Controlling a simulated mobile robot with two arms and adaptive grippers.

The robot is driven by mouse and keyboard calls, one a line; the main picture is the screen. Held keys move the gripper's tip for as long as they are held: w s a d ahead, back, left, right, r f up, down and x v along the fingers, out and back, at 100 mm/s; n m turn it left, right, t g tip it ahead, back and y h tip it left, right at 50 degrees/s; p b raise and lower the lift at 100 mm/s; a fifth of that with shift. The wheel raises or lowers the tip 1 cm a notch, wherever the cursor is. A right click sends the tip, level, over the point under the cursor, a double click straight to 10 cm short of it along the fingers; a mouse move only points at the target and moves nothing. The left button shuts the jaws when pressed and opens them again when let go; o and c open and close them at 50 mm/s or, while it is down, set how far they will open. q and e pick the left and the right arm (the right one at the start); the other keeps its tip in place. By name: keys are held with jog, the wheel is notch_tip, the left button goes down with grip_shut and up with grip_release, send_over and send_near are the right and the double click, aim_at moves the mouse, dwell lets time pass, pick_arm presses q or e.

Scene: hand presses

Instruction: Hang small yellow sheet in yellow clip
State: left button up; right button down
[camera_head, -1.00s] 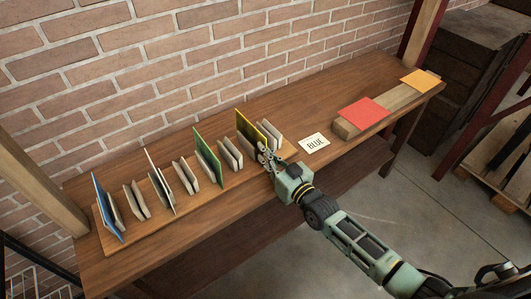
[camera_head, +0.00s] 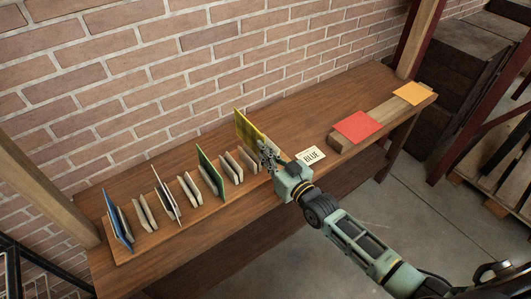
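A yellow sheet (camera_head: 248,128) stands upright near the right end of the clip rack. My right gripper (camera_head: 266,152) is at its lower right edge and appears shut on it, though the fingertips are small and partly merge with the sheet. The sheet's lower edge is partly hidden, and I cannot tell whether it still touches a clip. Pale clips (camera_head: 247,159) stand in a row on the rack; none shows a yellow colour clearly. A yellow-orange sheet (camera_head: 412,93) lies flat at the right end of a wooden block. My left gripper is not in view.
The rack's wooden board (camera_head: 128,250) also holds a blue sheet (camera_head: 117,220), a white sheet (camera_head: 165,195) and a green sheet (camera_head: 209,173). A "BLUE" card (camera_head: 310,155) lies on the table. A red sheet (camera_head: 356,126) lies on the block (camera_head: 385,113). A brick wall stands behind.

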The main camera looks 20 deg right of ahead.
jog(key=shift+f, duration=0.15)
jog(key=p+v, duration=0.3)
jog(key=v, duration=0.4)
dwell(0.6)
jog(key=shift+a, duration=0.1)
